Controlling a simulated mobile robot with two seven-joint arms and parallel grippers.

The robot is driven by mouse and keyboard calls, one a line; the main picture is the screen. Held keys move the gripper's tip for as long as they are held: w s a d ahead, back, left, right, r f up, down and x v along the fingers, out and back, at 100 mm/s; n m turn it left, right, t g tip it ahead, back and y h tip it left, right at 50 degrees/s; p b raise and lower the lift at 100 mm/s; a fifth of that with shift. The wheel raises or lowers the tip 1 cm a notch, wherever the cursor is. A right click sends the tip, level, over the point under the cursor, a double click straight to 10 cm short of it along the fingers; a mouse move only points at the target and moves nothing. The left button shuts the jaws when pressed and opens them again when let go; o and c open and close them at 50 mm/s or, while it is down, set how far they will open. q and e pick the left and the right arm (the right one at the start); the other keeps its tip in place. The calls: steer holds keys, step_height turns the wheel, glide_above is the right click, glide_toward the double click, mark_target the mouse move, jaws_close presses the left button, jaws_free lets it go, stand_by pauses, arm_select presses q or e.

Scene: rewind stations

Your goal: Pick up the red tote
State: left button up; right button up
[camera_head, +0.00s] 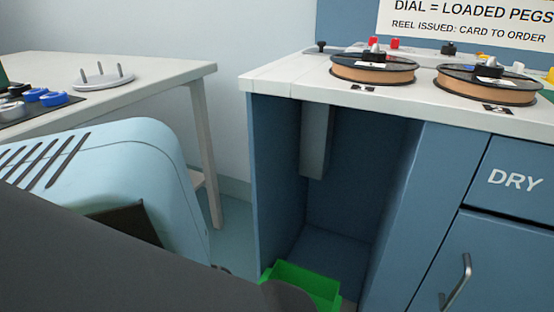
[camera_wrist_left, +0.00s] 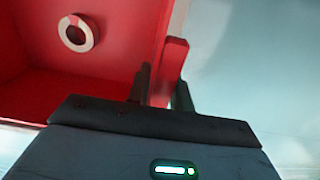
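The red tote (camera_wrist_left: 115,25) fills the upper left of the left wrist view, seen close up and only in part. A white ring (camera_wrist_left: 75,33) with a reddish wedge lies inside it. My left gripper (camera_wrist_left: 163,88) has its two dark fingers on either side of an upright red edge of the tote, close against it, and looks shut on it. What is under the tote is hidden. The tote and both fingertips are out of sight in the head view. My right gripper is in neither view.
A green bin (camera_head: 305,282) stands low in the open blue bay. The white counter (camera_head: 285,82) above holds two copper-coloured reels (camera_head: 373,70) (camera_head: 488,86). A drawer marked DRY (camera_head: 515,181) is at right. A white table (camera_head: 165,75) with a pegged disc (camera_head: 102,80) stands left.

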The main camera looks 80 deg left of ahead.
arm_select(q)
steer(key=shift+c, duration=1.1)
jaws_close()
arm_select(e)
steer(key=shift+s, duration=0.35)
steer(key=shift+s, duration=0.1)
